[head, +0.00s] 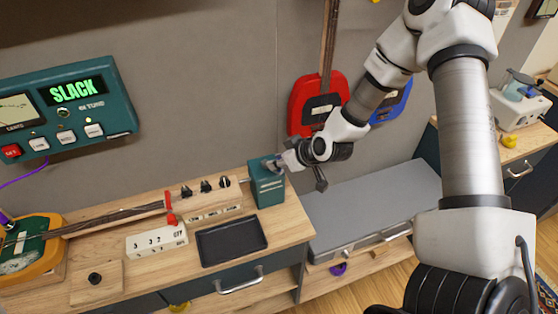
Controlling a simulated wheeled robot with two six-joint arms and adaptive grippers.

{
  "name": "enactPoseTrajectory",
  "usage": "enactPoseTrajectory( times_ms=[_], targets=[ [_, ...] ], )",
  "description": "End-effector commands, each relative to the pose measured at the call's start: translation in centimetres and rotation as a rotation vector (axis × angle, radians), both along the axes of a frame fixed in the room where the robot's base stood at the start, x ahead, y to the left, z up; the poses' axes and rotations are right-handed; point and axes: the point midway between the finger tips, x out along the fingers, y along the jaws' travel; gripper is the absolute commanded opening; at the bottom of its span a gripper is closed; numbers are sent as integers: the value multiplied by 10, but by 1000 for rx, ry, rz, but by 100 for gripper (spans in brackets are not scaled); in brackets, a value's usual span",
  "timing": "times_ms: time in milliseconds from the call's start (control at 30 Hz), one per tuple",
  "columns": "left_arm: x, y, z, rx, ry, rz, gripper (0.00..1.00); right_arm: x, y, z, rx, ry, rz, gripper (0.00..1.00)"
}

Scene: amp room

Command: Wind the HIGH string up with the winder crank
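A guitar-like instrument lies on the wooden bench; its orange and green body (30,246) is at the left. Its neck (115,214) runs right to a wooden block (212,206) with several dark pegs. A teal box (266,186) stands at the right end of the block, joined to it by a thin rod. My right gripper (279,163) is at the upper right of this box, seemingly touching or very close to it. Its fingers are small and partly hidden, so its opening and any crank in it are unclear. My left gripper is out of view.
A teal tuner panel (120,112) reads "SLACK" in green. A white label block (157,241), a black tray (232,242) and a wooden plate with a black knob (95,278) lie on the bench front. A red instrument (308,105) hangs behind my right arm. A grey case (372,200) lies to the right.

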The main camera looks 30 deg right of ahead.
Motion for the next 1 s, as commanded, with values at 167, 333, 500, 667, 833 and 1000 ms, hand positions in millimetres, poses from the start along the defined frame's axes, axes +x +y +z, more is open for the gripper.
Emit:
enactPoseTrajectory(
  times_ms=[167, 333, 500, 667, 833, 1000],
  targets=[
    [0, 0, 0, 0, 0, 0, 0, 0, 0, -1, 0, 1, -1, 0],
    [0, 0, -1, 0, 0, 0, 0, 0, 0, -1, -1, 2, -6, 0],
    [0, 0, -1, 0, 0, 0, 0, -1, 1, -1, 0, 2, -19, 0],
    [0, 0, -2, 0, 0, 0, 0, -1, 3, -1, -1, 3, -47, 0],
    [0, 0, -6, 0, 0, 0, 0, -2, 7, -2, -4, 3, -121, 0],
    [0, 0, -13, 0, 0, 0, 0, -2, 14, -3, -6, 2, -246, 0]
  ],
)
